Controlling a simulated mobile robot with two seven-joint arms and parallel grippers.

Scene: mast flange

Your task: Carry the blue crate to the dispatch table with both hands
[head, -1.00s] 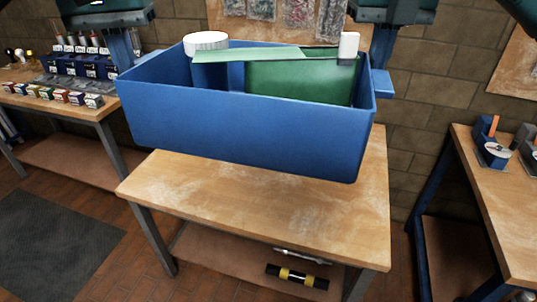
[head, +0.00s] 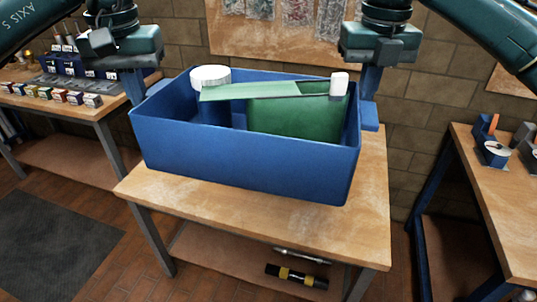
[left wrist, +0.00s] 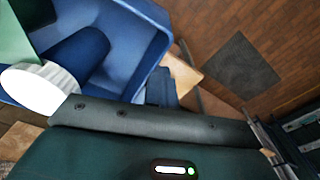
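The blue crate (head: 245,160) is level over the wooden-topped table (head: 365,225) in the middle of the head view. Its underside is low at the tabletop; I cannot tell whether it touches. Inside stand a green container with a white cap (head: 295,120) and a blue cylinder with a white lid (head: 211,77). My left gripper (head: 137,95) is at the crate's left end, its blue fingers down at the rim. My right gripper (head: 371,108) is shut on the handle at the right end. The left wrist view shows the crate (left wrist: 135,45) close; the left fingertips are partly hidden.
A left bench (head: 60,112) carries small boxes and bottles. A right table (head: 510,190) holds tools and a tape roll. The middle table's lower shelf holds a black and yellow cylinder (head: 297,276). A dark mat (head: 55,240) lies on the floor at left.

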